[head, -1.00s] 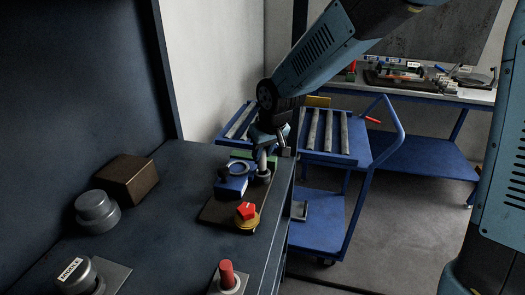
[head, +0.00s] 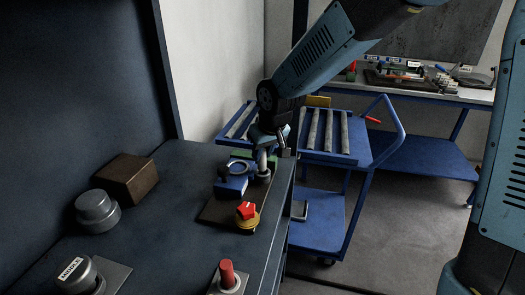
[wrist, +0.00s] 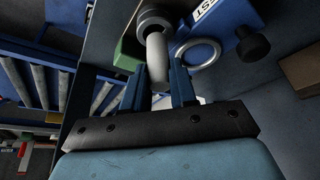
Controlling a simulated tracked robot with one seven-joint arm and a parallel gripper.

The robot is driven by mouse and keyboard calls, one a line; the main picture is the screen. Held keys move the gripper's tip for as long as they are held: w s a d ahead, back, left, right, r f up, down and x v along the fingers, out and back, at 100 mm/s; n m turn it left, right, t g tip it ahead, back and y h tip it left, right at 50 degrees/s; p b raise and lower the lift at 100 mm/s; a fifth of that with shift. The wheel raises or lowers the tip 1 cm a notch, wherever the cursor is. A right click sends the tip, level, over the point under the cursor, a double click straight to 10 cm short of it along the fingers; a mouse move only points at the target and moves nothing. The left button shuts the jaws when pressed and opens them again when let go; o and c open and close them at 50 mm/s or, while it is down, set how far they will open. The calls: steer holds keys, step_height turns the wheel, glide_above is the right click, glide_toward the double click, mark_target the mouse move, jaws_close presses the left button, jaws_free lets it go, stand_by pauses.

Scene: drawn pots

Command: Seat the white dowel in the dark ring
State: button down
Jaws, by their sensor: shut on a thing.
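The white dowel (wrist: 157,55) is a pale upright cylinder between the two fingers of my gripper (wrist: 156,88) in the wrist view. My gripper (head: 264,142) is shut on it at the far end of the bench in the head view, where the dowel (head: 262,160) shows below the jaws. The dowel's far end meets a round grey collar (wrist: 152,20) with a dark inside; how deep it sits I cannot tell. A second ring (wrist: 197,54) lies beside it on a blue block; in the head view this ring (head: 237,169) looks dark.
The blue block (head: 231,187) and a yellow knob with a red top (head: 247,214) stand on a dark board. A brown block (head: 127,179), grey knobs and a red button (head: 227,273) stand nearer. A blue cart (head: 330,205) is beyond the bench's right edge.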

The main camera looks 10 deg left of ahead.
steer(key=shift+f, duration=1.6)
stand_by(0.4)
steer(key=c, duration=0.8)
jaws_free()
steer(key=v, duration=1.3)
steer(key=shift+s+d+r, duration=0.1)
steer(key=shift+d+r, duration=0.05)
steer(key=shift+r, duration=0.1)
steer(key=s+d+r+m+h, duration=0.1)
steer(key=s+d, duration=0.3)
steer(key=d, duration=0.6)
steer(key=s+d+r+m+t+h, duration=0.1)
steer(key=s+d+r+m, duration=0.2)
steer(key=d, duration=0.8)
steer(key=s+d+r+m+t, duration=0.1)
steer(key=s+d+r+m, duration=0.1)
steer(key=s+d+m, duration=0.2)
steer(key=shift+s+d+r+h, duration=0.15)
steer(key=shift+s+d, duration=0.35)
steer(key=shift+d, duration=0.6)
steer(key=shift+s+d+h, duration=0.1)
steer(key=shift+s+d, duration=0.45)
steer(key=shift+d, duration=0.6)
steer(key=shift+s+d+r+h, duration=0.15)
steer(key=shift+s+d, duration=0.35)
steer(key=shift+d, duration=0.6)
